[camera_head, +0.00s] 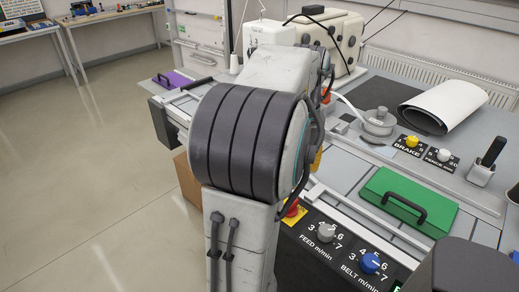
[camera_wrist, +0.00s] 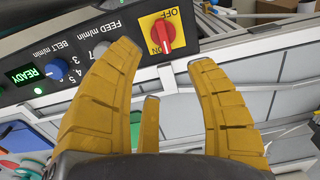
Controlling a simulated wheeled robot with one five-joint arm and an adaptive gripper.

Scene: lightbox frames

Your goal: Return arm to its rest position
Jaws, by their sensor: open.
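My gripper (camera_wrist: 171,85) shows in the wrist view with its yellow ribbed fingers spread apart and nothing between them. Beyond the fingertips is the machine's control panel (camera_wrist: 110,58), with a red rotary switch (camera_wrist: 163,33) on a yellow plate marked ON and OFF. The panel also has a blue belt knob (camera_wrist: 56,69) and a lit green READY display (camera_wrist: 22,75). In the head view my arm stands bent in the middle and hides part of the bench. My gripper is mostly hidden behind the arm there.
The bench holds a green lid with a black handle (camera_head: 408,201), a rolled white sheet (camera_head: 447,105), a yellow brake knob (camera_head: 411,141) and a sewing machine (camera_head: 300,42). A purple block (camera_head: 175,80) lies at the far left end. Open floor (camera_head: 80,150) is at the left.

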